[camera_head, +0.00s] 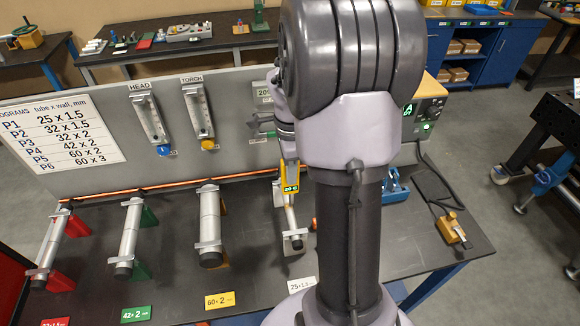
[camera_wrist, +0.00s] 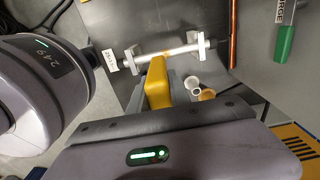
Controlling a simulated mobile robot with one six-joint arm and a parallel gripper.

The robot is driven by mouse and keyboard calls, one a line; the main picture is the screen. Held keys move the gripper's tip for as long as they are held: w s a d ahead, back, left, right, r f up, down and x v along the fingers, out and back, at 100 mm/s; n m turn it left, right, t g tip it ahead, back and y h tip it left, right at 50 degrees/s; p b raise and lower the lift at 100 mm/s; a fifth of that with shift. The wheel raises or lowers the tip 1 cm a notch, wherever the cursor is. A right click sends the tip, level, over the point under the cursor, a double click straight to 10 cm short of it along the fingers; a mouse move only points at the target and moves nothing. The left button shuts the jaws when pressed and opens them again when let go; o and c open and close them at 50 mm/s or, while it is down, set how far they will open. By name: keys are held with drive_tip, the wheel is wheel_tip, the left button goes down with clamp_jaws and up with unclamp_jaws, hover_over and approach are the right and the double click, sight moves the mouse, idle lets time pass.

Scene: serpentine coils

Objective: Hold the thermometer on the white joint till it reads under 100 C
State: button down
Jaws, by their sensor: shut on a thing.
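My gripper (camera_head: 289,163) is shut on the yellow thermometer (camera_head: 291,178), which points down over the white joint. The thermometer's small dark display shows green digits that look like 20, too small to read surely. The white joint (camera_head: 291,219) is a silver tube in pale clamps, behind the white 25 x 1.5 tag (camera_head: 301,285). In the wrist view the thermometer (camera_wrist: 157,84) reaches the middle of the white joint's tube (camera_wrist: 184,50). I cannot tell whether its tip touches the tube. The gripper fingers are mostly hidden.
Joints with red (camera_head: 52,245), green (camera_head: 129,240) and yellow (camera_head: 211,228) stands are to the left. A grey panel with HEAD and TORCH gauges (camera_head: 198,108) stands behind. A copper pipe (camera_head: 150,188) runs along its foot. My arm hides the bench's middle right.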

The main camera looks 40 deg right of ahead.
idle(0.3)
drive_tip(key=shift+f+b, duration=0.35)
drive_tip(key=shift+f+b, duration=0.35)
drive_tip(key=shift+b, duration=0.1)
drive_tip(key=shift+f, duration=0.25)
idle(0.8)
drive_tip(key=shift+r, duration=0.1)
idle(1.3)
